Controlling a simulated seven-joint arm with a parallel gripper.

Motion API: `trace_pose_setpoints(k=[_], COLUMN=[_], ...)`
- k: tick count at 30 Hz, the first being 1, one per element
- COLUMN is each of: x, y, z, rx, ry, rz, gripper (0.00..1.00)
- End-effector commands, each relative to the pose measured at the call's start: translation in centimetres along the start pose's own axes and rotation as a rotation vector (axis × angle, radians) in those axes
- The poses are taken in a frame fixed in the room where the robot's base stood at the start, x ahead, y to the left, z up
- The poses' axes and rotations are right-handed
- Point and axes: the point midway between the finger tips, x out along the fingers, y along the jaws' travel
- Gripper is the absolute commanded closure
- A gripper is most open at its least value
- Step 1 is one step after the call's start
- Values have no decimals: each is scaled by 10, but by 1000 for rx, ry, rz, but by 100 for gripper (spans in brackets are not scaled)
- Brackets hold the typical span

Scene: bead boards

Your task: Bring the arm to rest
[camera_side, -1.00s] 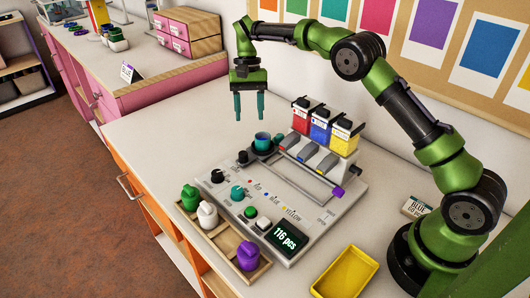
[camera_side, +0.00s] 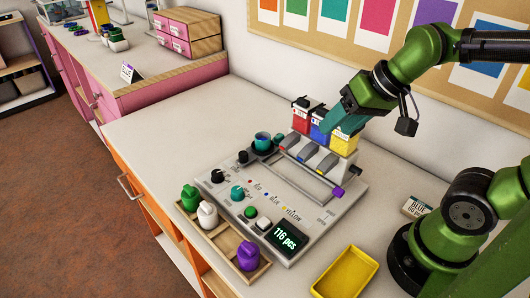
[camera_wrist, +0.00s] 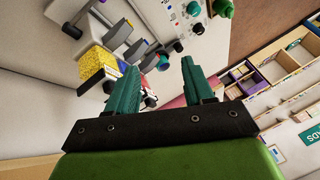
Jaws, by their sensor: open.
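My green arm is folded up on the right in the side view. My gripper (camera_side: 336,118) is tilted, with its teal fingers pointing down and left. In that view the fingers overlap the yellow hopper (camera_side: 344,142) and the blue hopper (camera_side: 319,128); whether they touch cannot be told. The wrist view shows the two fingers (camera_wrist: 158,82) apart with nothing held between them. The yellow bead hopper (camera_wrist: 98,63) is left of the fingers there.
The red hopper (camera_side: 302,116) is beside the blue one. The dispenser's display (camera_side: 286,238) reads 116 pcs. A wooden tray (camera_side: 226,239) with green, white and purple pieces lies in front. A yellow tray (camera_side: 345,274) lies at right. The table's left part (camera_side: 180,125) is clear.

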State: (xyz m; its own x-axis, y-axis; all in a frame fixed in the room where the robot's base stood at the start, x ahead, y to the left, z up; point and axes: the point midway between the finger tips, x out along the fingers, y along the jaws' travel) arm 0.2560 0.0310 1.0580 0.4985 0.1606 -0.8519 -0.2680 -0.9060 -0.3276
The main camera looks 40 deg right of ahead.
Motion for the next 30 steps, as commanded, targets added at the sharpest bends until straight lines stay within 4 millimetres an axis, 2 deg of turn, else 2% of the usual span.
trace_pose_setpoints(k=[3,8,30], x=[-12,-24,-24], y=[2,-1,-1], z=[13,11,10], rx=[-7,-16,-16], ry=[48,93,93], rz=[-25,-43,-44], gripper=[48,48,48])
